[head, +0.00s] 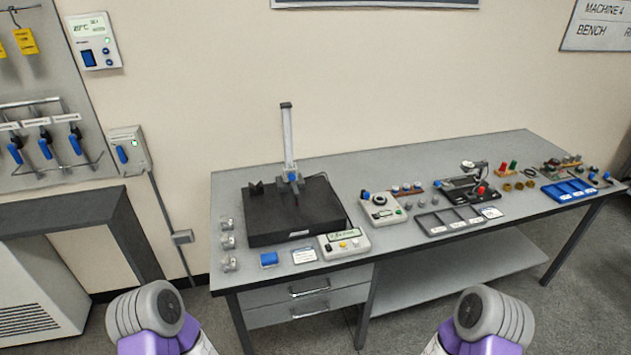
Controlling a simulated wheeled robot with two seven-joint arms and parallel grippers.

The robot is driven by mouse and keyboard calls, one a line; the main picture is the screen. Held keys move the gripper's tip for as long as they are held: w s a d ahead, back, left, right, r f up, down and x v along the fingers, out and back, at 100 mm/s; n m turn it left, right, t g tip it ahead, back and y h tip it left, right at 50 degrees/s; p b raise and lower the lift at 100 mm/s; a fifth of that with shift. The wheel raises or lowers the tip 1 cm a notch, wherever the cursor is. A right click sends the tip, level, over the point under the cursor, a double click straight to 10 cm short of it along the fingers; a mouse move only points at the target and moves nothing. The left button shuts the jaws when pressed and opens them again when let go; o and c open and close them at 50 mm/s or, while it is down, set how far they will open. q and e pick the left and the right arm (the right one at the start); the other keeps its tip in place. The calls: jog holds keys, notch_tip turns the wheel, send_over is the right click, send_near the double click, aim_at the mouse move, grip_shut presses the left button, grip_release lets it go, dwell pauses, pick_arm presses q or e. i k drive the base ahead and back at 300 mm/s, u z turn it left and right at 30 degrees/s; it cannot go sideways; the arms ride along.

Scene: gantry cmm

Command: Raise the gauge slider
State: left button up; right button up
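The height gauge stands on a black plate (268,226) at the left end of the bench, its pale upright column (287,138) ending in a dark cap. The gauge slider (291,177), with blue parts, sits low on the column, close above the plate. Its fine details are too small to make out. Only rounded grey and purple links of my two arms show at the bottom edge, well apart from the gauge. Neither gripper is in view.
A control box (343,243) with buttons stands at the plate's front right corner. Trays and fixtures fill the right of the grey bench (415,162). A drawer unit (306,297) hangs below its left part.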

aim_at(291, 175)
jog(key=z, duration=0.7)
jog(key=i, duration=0.6)
